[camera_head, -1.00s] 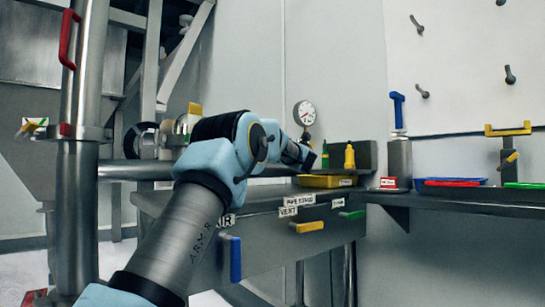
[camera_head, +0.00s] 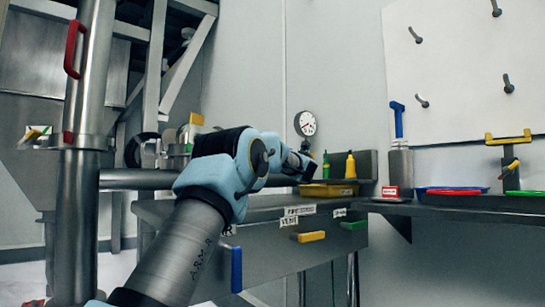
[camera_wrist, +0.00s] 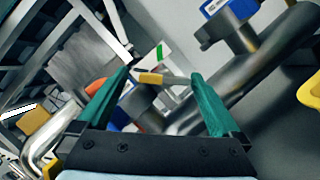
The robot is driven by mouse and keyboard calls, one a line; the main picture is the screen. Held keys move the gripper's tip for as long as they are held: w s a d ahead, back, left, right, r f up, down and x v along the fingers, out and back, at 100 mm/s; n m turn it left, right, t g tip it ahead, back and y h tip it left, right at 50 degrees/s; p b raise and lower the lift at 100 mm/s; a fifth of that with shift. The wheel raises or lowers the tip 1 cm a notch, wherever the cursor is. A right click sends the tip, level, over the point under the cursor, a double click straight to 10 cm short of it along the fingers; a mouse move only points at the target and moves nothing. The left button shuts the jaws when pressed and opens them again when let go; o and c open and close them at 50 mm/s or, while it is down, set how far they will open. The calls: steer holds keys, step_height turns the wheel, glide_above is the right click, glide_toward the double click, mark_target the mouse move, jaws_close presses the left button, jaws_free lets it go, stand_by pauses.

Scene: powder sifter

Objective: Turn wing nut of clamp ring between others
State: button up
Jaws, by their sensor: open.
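In the wrist view my gripper (camera_wrist: 161,75) is open, its two green fingers spread apart with nothing visibly held. A short bar with a yellow end (camera_wrist: 150,78) shows between the fingertips, in front of grey metal pipework. I cannot tell whether it is touched, or whether it is the wing nut. A large grey pipe (camera_wrist: 245,78) runs diagonally on the right. No clamp ring or wing nut can be made out for certain in either view. In the head view my arm reaches forward over the bench, and the fingers cannot be made out.
A steel bench (camera_head: 265,252) with coloured handles stands beyond my arm. A yellow tray (camera_head: 328,190) and a pressure gauge (camera_head: 305,123) are at the back. A thick vertical pipe (camera_head: 80,210) with a red handle (camera_head: 74,48) stands at left. A shelf (camera_head: 455,207) with trays is at right.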

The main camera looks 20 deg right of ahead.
steer(key=shift+s, duration=0.1)
steer(key=v, duration=1.1)
steer(key=shift+s+b, duration=0.2)
steer(key=shift+b, duration=0.25)
steer(key=shift+a, duration=0.1)
